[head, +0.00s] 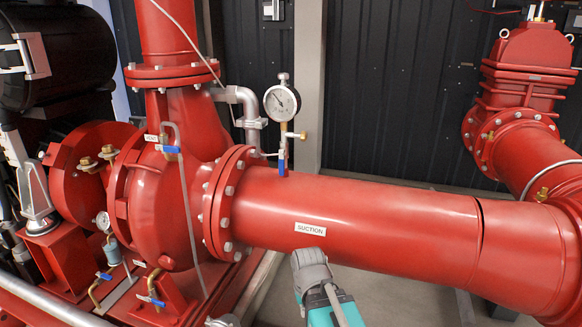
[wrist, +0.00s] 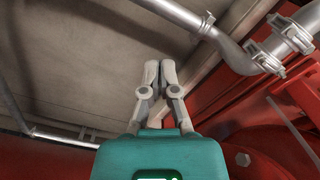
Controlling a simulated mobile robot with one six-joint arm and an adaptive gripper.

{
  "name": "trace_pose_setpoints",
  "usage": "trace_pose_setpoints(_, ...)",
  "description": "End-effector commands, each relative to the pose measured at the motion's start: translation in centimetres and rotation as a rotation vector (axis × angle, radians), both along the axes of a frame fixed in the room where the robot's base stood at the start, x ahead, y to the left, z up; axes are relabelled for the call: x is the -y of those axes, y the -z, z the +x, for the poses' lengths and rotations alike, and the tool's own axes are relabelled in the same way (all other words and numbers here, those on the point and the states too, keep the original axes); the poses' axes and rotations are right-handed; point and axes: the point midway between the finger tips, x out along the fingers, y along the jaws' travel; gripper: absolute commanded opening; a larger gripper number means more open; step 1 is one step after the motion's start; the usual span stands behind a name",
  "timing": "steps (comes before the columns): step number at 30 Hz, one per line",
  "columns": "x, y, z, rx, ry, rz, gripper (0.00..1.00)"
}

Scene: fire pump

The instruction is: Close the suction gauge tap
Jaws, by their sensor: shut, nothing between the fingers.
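The suction gauge (head: 282,102), round with a white dial, stands on a thin upright stem above the red suction pipe (head: 390,215), which is labelled SUCTION. The suction gauge tap (head: 282,160) is on that stem, low down near the top of the pipe. Its blue handle appears upright, in line with the stem. My gripper (wrist: 160,68) shows in the wrist view with its two grey fingers together and nothing between them. It points up past grey pipework, and the tap is not in that view. In the head view only a grey and teal part of my arm shows, below the pipe.
The red pump casing (head: 185,190) and bolted flange (head: 225,205) stand left of the tap. Another blue-handled valve (head: 168,149) is on the casing. The pipe top right of the tap is clear.

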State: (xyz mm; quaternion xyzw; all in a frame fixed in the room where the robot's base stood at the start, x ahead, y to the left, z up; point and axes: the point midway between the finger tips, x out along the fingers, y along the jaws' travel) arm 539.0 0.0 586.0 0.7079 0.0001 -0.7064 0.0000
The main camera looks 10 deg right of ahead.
Motion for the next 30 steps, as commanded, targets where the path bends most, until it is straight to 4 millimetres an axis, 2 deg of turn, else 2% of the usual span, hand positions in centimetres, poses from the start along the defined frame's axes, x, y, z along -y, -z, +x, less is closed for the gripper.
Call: trace_pose_setpoints(30, 0.0, -13.9, 2.4, 0.043, 0.018, 0.044, 0.0)
